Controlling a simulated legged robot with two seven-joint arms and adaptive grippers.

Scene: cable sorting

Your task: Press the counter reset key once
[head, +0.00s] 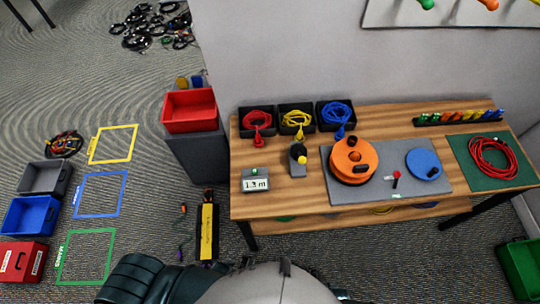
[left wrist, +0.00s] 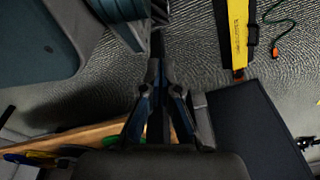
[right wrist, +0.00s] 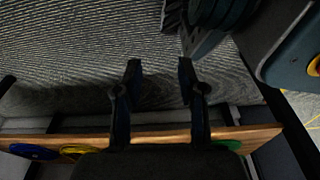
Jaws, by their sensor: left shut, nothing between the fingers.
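The counter (head: 256,184) is a small pale box with a display that reads about 1.3 m, at the left front of the wooden table in the head view. A small green key (head: 253,171) shows at its top; I cannot tell for sure that it is the reset key. My left gripper (left wrist: 161,70) is shut and empty in the left wrist view, over the floor by the table edge. My right gripper (right wrist: 159,66) is open and empty in the right wrist view, beside the table edge. Neither gripper's fingers show in the head view, and neither touches the counter.
Beside the counter stands a dark device with a yellow knob (head: 300,159). Behind are black bins of red (head: 257,120), yellow and blue cable. An orange reel (head: 352,162) and blue disc (head: 424,163) lie on a grey mat. A red bin (head: 190,110) stands left of the table.

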